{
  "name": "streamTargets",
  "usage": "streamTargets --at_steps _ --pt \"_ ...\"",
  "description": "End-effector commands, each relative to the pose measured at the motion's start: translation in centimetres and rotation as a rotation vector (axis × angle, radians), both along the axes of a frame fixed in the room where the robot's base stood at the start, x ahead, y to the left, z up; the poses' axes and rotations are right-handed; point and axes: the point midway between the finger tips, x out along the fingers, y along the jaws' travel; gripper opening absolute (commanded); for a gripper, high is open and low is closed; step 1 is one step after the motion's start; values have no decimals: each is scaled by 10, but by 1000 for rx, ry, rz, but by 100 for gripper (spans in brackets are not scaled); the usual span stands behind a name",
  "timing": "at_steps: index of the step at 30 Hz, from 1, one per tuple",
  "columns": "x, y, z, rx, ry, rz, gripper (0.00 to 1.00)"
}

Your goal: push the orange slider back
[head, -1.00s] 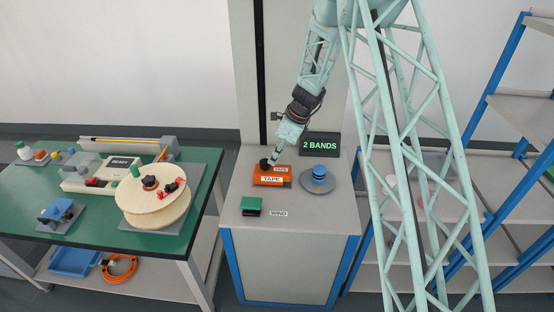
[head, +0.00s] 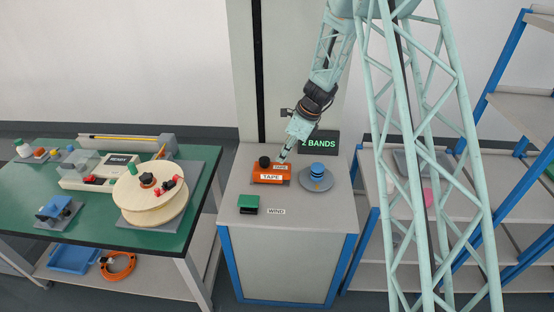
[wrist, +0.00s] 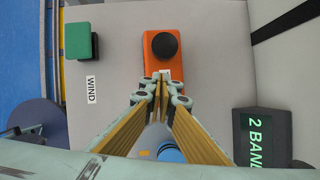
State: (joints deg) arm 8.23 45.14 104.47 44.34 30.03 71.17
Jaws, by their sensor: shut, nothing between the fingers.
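The orange slider (head: 271,175) is a block with a black knob (head: 264,162) on top, marked TAPE, on the grey cabinet top. In the wrist view the orange slider (wrist: 158,60) lies beyond my fingertips, its black knob (wrist: 165,46) uncovered. My gripper (head: 282,159) is shut and empty, just right of the knob in the head view. In the wrist view my gripper (wrist: 160,78) points at the slider's near end and partly hides it. I cannot tell whether the fingertips touch the slider.
A blue knob on a grey disc (head: 316,181) stands right of the slider. A green block (head: 249,204) sits at the front beside the WIND label (head: 275,211). A display (head: 319,142) reading 2 BANDS stands behind. The green table (head: 80,225) with a wooden reel is at left.

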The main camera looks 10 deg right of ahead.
Motion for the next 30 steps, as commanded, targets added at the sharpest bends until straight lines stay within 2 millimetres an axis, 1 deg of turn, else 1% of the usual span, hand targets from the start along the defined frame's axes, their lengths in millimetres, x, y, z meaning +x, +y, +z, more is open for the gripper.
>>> streamTargets --at_steps 1,3,9,15,21,30 --pt "0 -2 10 0 -2 0 0" --pt "-2 -6 19 0 -2 0 0" --pt "-7 -16 46 -1 -3 0 0" --pt "-11 -23 68 -1 -2 1 0" --pt "-14 -27 80 0 -1 0 0" --pt "-15 -29 83 0 0 0 0"
